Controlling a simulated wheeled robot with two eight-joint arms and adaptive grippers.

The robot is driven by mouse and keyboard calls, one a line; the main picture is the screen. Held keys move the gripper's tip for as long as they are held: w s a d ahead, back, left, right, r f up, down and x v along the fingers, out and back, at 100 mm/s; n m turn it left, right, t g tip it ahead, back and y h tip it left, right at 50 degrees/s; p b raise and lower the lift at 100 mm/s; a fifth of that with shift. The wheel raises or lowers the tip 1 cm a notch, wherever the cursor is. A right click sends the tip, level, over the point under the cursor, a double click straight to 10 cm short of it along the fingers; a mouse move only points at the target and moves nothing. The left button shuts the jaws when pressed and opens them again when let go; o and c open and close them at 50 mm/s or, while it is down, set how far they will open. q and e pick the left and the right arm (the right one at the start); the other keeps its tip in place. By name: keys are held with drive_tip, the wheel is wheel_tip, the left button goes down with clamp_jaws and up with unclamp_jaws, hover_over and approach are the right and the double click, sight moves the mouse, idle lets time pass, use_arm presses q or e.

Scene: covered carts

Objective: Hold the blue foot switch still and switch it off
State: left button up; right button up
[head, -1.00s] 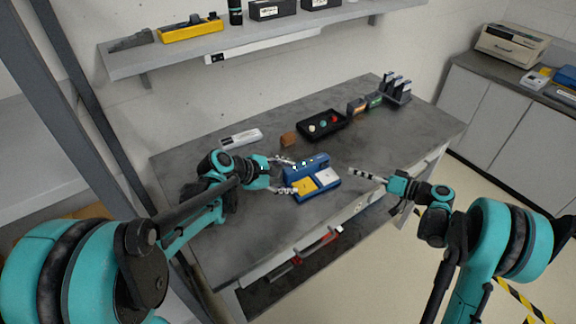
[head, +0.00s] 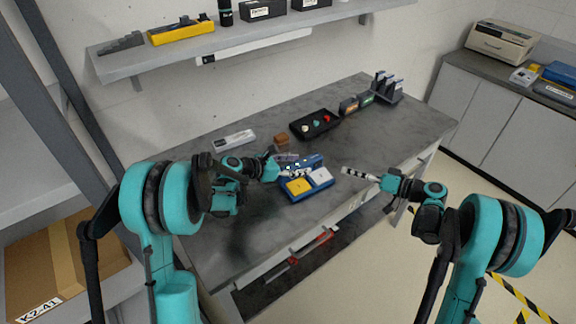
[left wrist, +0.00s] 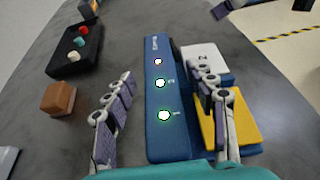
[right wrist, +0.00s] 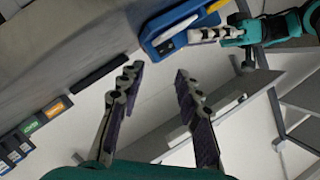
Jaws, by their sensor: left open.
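The blue foot switch (head: 315,160) lies on the grey table, with a yellow pedal (head: 298,186) and a white pedal (head: 319,176). In the left wrist view its long blue housing (left wrist: 168,138) carries a column of small lights; the one by "1" glows green. My left gripper (head: 298,166) is over the switch. Its open fingers (left wrist: 160,74) lie on either side of the housing, the right one covering part of the pedals; I cannot tell whether they touch. My right gripper (head: 360,173) is open and empty, right of the switch; its fingers (right wrist: 157,74) show spread apart.
Behind the switch are a brown block (head: 281,140), a black tray (head: 300,134) with small coloured pieces, and a pale box (head: 234,139). Small boxes (head: 348,104) and a dark rack (head: 396,98) stand at the far right. A shelf (head: 215,50) overhangs the back. The table's front left is clear.

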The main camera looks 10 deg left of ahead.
use_arm(q)
drive_tip(key=shift+w+d+f, duration=0.25)
drive_tip(key=shift+w+d, duration=0.15)
drive_tip(key=shift+d, duration=0.1)
